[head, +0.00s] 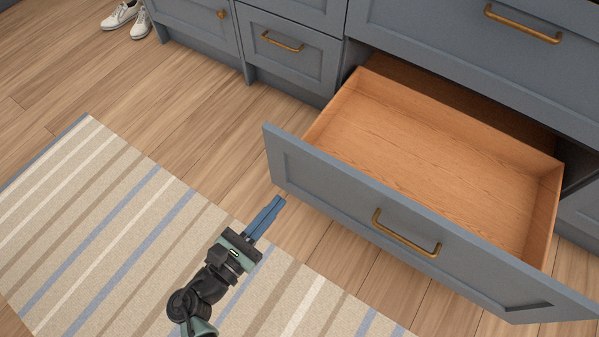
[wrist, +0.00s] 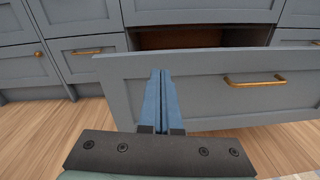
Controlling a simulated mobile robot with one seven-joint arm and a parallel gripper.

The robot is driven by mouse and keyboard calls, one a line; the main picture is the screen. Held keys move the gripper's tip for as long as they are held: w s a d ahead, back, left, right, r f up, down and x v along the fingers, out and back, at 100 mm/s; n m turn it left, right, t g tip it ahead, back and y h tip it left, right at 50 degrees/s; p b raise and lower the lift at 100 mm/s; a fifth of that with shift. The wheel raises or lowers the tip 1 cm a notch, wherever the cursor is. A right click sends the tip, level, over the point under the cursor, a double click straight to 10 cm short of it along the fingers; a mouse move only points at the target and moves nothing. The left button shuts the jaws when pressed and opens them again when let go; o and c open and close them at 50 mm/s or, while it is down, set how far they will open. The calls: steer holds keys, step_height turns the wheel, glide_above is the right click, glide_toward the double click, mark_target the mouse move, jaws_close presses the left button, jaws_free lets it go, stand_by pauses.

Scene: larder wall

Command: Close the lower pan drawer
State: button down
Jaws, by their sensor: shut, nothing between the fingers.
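The lower pan drawer (head: 430,165) is pulled well out of the cabinet, and its wooden inside is empty. Its grey-blue front (head: 335,195) carries a brass bar handle (head: 405,234). In the wrist view the drawer front (wrist: 205,98) spans the middle, with the handle (wrist: 255,80) to the right. My gripper (head: 279,202) is shut and empty, its blue fingers in front of the drawer front near its left end. In the wrist view the fingers (wrist: 161,75) overlap the front, left of the handle. I cannot tell whether they touch it.
A closed upper drawer (head: 450,40) sits above the open one. Closed cabinet fronts (head: 290,45) stand to the left. A striped rug (head: 120,220) covers the floor at left and front. White shoes (head: 125,15) stand at the far left. Bare wood floor (head: 215,115) is clear left of the drawer.

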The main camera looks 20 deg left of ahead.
mark_target(315, 158)
steer(key=w+d+f+b, duration=0.1)
steer(key=w+b, duration=0.1)
steer(key=w, duration=0.2)
steer(key=w+d+f+n+b, duration=0.1)
steer(key=w+b, duration=0.1)
steer(key=w, duration=0.1)
steer(key=w+d+n+b, duration=0.1)
steer(key=w+b, duration=0.1)
steer(key=w, duration=0.2)
steer(key=shift+w+d+f+t+y+b, duration=0.25)
steer(key=shift+w+f+t+y+b, duration=0.05)
steer(key=shift+w+f+y+b, duration=0.1)
steer(key=shift+w, duration=0.1)
steer(key=shift+w+d, duration=0.1)
